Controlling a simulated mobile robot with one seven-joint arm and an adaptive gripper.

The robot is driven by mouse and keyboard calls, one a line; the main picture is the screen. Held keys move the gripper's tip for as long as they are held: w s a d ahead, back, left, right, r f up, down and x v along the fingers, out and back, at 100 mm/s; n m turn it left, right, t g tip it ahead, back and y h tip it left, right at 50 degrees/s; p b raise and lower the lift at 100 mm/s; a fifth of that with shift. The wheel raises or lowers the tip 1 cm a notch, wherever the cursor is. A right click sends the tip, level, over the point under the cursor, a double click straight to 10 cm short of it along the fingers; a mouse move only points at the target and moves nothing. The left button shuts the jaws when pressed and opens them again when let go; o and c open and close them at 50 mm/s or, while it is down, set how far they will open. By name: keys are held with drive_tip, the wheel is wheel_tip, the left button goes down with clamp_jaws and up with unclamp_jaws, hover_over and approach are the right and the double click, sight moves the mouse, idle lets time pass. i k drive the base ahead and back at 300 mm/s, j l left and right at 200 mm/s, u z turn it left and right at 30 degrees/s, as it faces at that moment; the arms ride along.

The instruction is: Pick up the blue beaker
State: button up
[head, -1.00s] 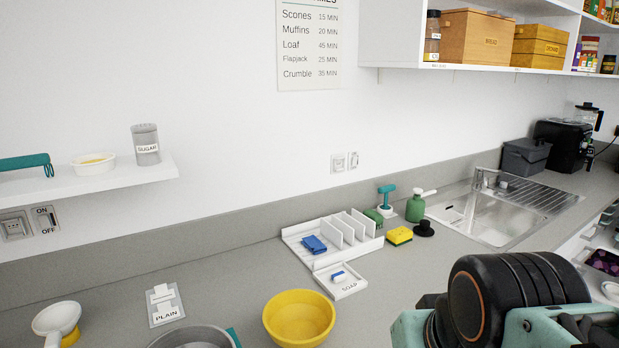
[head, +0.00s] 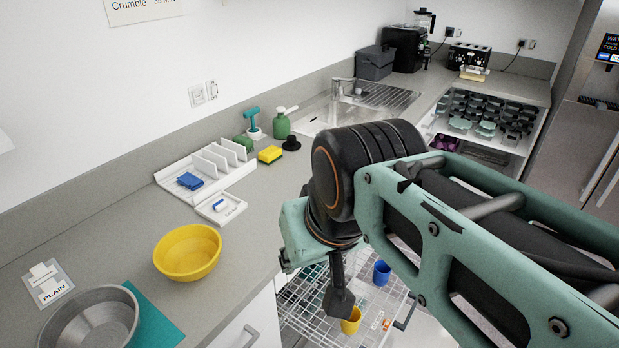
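A blue beaker (head: 382,272) stands in the pulled-out white wire rack (head: 300,312) below the counter, in the head view. A yellow beaker (head: 351,321) is in the same rack, nearer and to the left of it. My gripper (head: 338,303) hangs down over the rack, left of the blue beaker and apart from it in the picture. I see it as a dark finger shape from the side, so whether it is open cannot be told. My arm hides part of the rack's right side.
A yellow bowl (head: 188,252), a grey metal pan (head: 88,322) and a white drying rack (head: 205,172) stand on the counter (head: 135,222). The sink (head: 318,119) is behind my arm. An open cabinet (head: 480,126) with crockery and a fridge (head: 590,120) are at the right.

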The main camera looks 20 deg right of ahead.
sight(381, 274)
drive_tip(key=k+l+z, duration=0.3)
drive_tip(key=z, duration=0.15)
drive_tip(key=k+l+z, duration=0.4)
drive_tip(key=k+l, duration=0.05)
drive_tip(key=k, duration=0.05)
